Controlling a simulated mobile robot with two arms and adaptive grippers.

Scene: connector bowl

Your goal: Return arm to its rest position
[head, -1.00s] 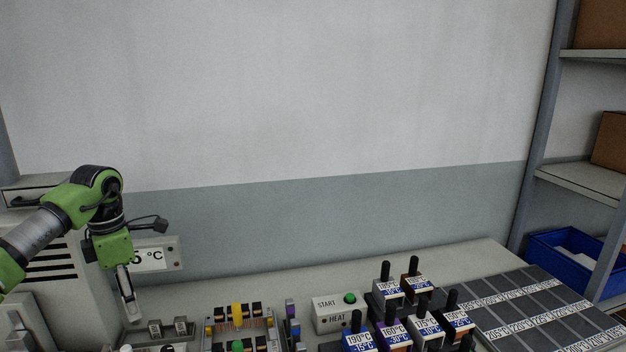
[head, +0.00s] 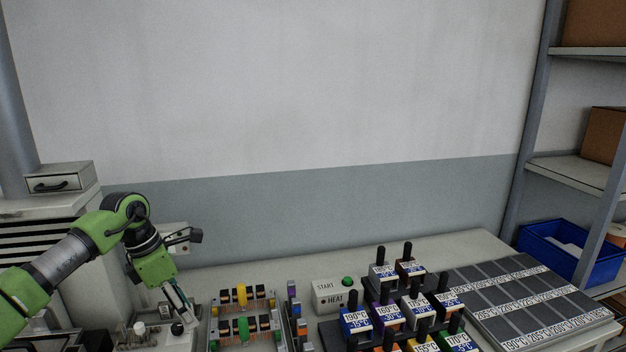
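My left arm is green and grey and comes in from the left in the head view. Its gripper (head: 181,307) points down above the left part of the bench, beside a light-coloured device with a dark knob (head: 177,328). The fingers look thin and narrow from this side, and I cannot tell whether they are apart or hold anything. My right gripper does not show.
A connector rack (head: 245,312) stands right of the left gripper. Beyond it are a START/HEAT box (head: 333,296) with a green button, several labelled coloured blocks (head: 388,318) with black handles, and a dark labelled grid tray (head: 520,296). A shelf with a blue bin (head: 570,252) stands at right.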

